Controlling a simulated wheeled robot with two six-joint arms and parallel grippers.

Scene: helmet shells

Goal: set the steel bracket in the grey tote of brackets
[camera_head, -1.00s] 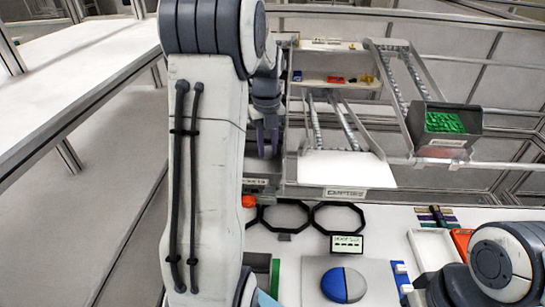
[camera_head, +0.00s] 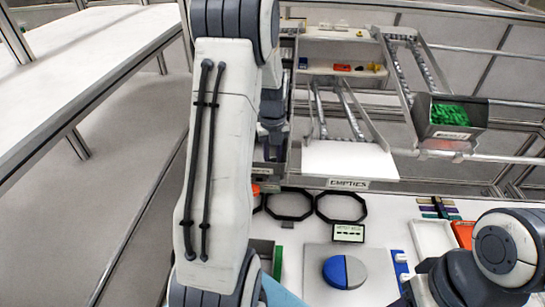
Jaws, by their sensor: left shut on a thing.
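My left arm comes down the left middle of the head view. Its gripper (camera_head: 273,146) points away from me at the left end of the rack and is largely hidden by my own forearm and wrist. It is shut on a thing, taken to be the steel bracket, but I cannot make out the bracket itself.
A white chute labelled EMPTIES (camera_head: 348,160) lies right of my left gripper. A grey bin of green parts (camera_head: 450,122) stands farther right.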

